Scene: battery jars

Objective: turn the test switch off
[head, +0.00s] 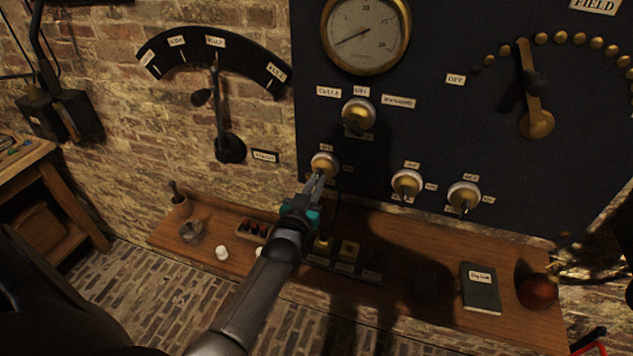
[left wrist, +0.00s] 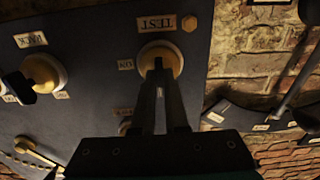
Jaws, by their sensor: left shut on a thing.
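The test switch (head: 324,161) is a round brass-and-white knob on the dark panel, left of two similar switches. In the left wrist view the test switch (left wrist: 160,62) appears upside down beside its TEST label (left wrist: 155,23), with an ON label (left wrist: 125,64) to its side. My left gripper (head: 317,182) reaches up to the switch from below. In the left wrist view its fingers (left wrist: 161,75) are close together, shut on the switch's lever. The fingers hide most of the lever, so I cannot tell its exact position. My right gripper is not in view.
Two more switches (head: 407,183) (head: 464,196) sit to the right, and a selector knob (head: 359,114) is above. A gauge (head: 364,34) and a brass arm dial (head: 531,90) are higher up.

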